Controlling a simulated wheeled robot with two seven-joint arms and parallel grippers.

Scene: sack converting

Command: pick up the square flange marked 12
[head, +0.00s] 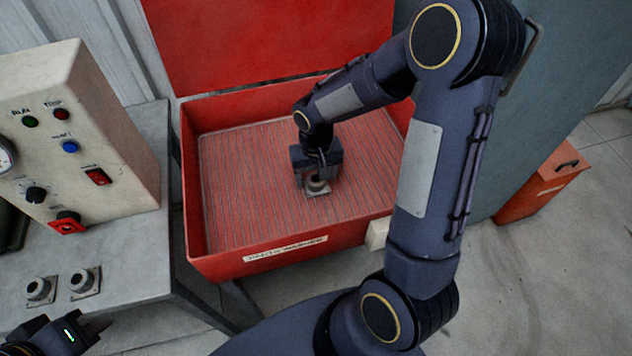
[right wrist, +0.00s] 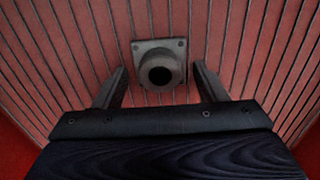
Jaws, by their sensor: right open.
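A grey square flange (head: 318,189) with a round raised collar lies on the ribbed floor of the red bin. It also shows in the right wrist view (right wrist: 160,65), with its dark bore facing the camera. My right gripper (head: 315,178) is open above it, and its fingers stand to either side of the collar without visibly gripping it. Two similar flanges, a left one (head: 40,290) and a right one (head: 84,282), stand on the grey bench. No number is legible on any flange. My left gripper (head: 97,328) is at the lower left, partly cut off, its jaw opening unclear.
The red bin (head: 270,262) has raised walls, an upright red lid (head: 260,40) and a label on its front. A control box (head: 85,130) with buttons stands on the grey bench (head: 140,255) at left. An orange box (head: 540,185) stands on the floor at right. The bin floor around the flange is clear.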

